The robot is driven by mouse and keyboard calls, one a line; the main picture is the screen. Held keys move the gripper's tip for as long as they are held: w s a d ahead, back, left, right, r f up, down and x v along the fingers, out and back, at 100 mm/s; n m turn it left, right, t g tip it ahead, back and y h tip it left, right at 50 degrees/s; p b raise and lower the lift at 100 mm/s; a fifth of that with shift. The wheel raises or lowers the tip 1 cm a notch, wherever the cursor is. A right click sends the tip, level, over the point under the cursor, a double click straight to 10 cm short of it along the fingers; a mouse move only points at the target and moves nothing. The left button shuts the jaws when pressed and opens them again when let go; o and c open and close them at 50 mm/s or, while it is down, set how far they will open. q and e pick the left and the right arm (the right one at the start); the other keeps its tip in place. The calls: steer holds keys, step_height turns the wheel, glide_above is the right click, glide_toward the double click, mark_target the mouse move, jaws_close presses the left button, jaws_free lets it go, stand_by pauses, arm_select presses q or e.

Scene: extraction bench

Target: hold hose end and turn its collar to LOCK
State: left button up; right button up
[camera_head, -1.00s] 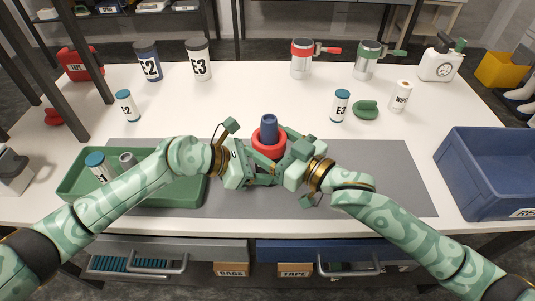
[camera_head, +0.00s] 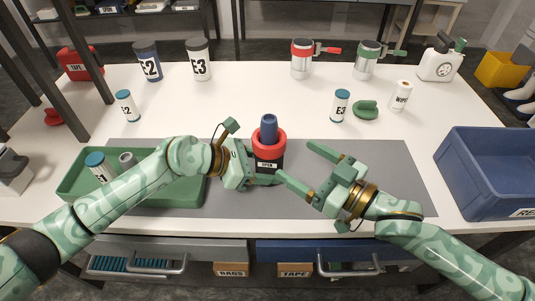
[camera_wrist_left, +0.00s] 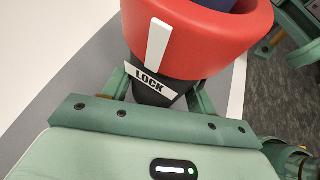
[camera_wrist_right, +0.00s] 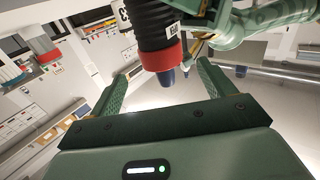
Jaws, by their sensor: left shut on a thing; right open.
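The hose end stands upright over the grey mat, with a black body (camera_head: 268,164), a red collar (camera_head: 268,141) and a blue tip (camera_head: 268,122). My left gripper (camera_head: 262,177) is shut on the black body below the collar. In the head view an OPEN label faces the camera. In the left wrist view the collar (camera_wrist_left: 210,45) carries a white stripe directly above the LOCK label (camera_wrist_left: 150,81). My right gripper (camera_head: 296,161) is open and empty, right of the hose end and apart from it. The collar also shows in the right wrist view (camera_wrist_right: 163,57).
A green tray (camera_head: 135,198) with a bottle lies on the left of the grey mat (camera_head: 390,185). A blue bin (camera_head: 490,180) stands at the right. Bottles, canisters and a green lid (camera_head: 365,110) stand behind. The mat's right part is clear.

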arm_select(q)
steer(key=o, duration=1)
steer(key=shift+c, duration=0.2)
steer(key=v, duration=1.2)
steer(key=shift+f, duration=0.15)
